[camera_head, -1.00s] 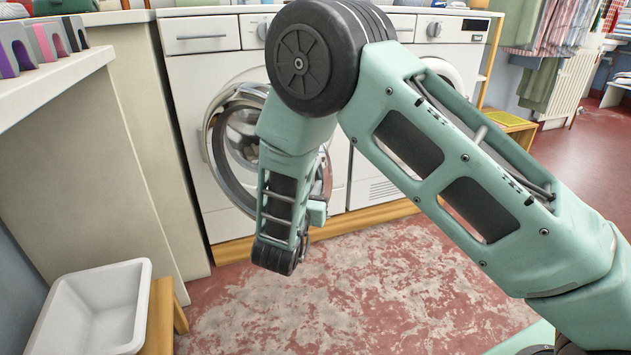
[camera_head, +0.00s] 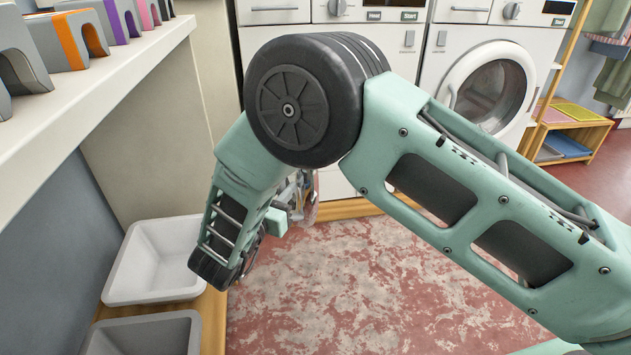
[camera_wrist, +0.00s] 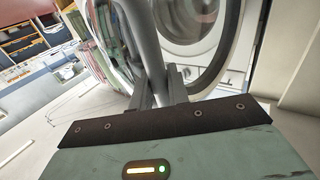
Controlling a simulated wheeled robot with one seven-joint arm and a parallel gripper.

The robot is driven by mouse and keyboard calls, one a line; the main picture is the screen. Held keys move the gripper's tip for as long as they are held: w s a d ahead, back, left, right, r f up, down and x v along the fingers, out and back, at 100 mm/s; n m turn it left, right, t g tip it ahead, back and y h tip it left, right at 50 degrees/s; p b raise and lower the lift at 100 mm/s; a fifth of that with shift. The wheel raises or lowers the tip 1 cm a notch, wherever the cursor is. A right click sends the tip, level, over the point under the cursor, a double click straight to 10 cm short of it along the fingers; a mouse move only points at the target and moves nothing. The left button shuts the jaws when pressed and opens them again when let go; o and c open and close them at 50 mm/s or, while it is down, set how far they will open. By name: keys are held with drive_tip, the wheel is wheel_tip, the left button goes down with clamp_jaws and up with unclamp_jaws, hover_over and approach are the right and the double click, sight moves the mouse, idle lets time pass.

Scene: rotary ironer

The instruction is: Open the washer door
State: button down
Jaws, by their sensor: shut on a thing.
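The front-loading washer (camera_head: 325,182) stands behind my arm in the head view, its round opening hidden by the arm. Part of its round door (camera_head: 312,205) shows just right of my forearm, standing out from the front; most of it is hidden. In the wrist view my gripper (camera_wrist: 158,86) is shut on a grey bar-like part at the edge of the door (camera_wrist: 148,42). A round rim and clear glass curve behind and to the right of the fingers.
A second washer (camera_head: 492,88) with its round door shut stands to the right. A white basin (camera_head: 150,275) and a grey basin (camera_head: 145,335) sit low at left, near my forearm. A shelf (camera_head: 120,85) with arched blocks runs along the left. Red floor ahead is clear.

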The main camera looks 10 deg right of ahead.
drive_tip(key=w+a+m+g+h+b, duration=0.1)
drive_tip(key=a+b, duration=0.7)
drive_tip(key=a, duration=0.9)
drive_tip(key=shift+w+a+f+m+g+h, duration=0.15)
drive_tip(key=shift+w+m+g+h, duration=0.25)
drive_tip(key=shift+w, duration=0.6)
drive_tip(key=shift+s+a, duration=0.1)
drive_tip(key=c, duration=1.4)
unclamp_jaws()
